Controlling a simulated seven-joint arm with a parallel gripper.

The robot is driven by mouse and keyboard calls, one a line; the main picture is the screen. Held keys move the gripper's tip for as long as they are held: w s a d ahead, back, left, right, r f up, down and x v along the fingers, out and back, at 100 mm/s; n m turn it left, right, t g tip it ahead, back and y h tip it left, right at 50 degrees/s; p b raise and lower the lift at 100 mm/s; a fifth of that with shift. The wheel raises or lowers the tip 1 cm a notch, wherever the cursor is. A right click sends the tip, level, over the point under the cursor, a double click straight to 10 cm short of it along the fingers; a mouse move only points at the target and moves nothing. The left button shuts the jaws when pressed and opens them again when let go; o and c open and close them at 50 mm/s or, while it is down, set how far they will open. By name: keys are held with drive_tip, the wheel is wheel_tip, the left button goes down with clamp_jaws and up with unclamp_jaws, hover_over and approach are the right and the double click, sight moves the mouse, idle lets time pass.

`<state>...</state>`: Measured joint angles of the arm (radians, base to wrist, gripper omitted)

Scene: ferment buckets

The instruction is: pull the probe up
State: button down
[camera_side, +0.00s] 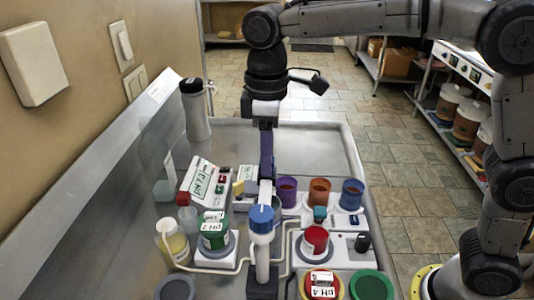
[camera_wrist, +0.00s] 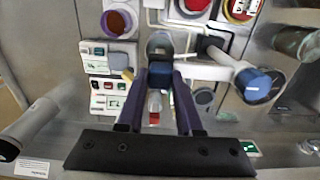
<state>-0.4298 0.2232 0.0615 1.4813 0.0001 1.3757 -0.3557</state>
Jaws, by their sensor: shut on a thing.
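My gripper (camera_wrist: 160,72) points down, its two purple fingers either side of a dark grey-teal piece (camera_wrist: 160,44), which I take to be the probe's top. It is shut on it. In the side view my gripper (camera_side: 266,180) is just behind a white post with a blue cap (camera_side: 261,217), which hides the fingertips and the probe. In the wrist view the blue-capped post (camera_wrist: 254,85) is right of the fingers, with a white arm (camera_wrist: 210,70) reaching towards them. The probe's lower end is hidden, so I cannot tell its depth.
A meter box (camera_side: 204,184) and a green cup (camera_side: 214,230) are left of the post. Purple, orange and blue cups (camera_side: 352,194) stand behind right. A red cup (camera_side: 315,240) is at right. A pale cable (camera_side: 284,245) runs near the post. A bottle (camera_side: 172,243) stands left.

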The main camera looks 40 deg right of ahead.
idle(0.8)
drive_tip(key=shift+r, duration=3.15)
drive_tip(key=c, duration=0.8)
unclamp_jaws()
drive_tip(key=shift+o, duration=1.2)
drive_tip(key=shift+f, duration=0.1)
wheel_tip(320, 180, up, 8)
drive_tip(key=shift+f, duration=0.25)
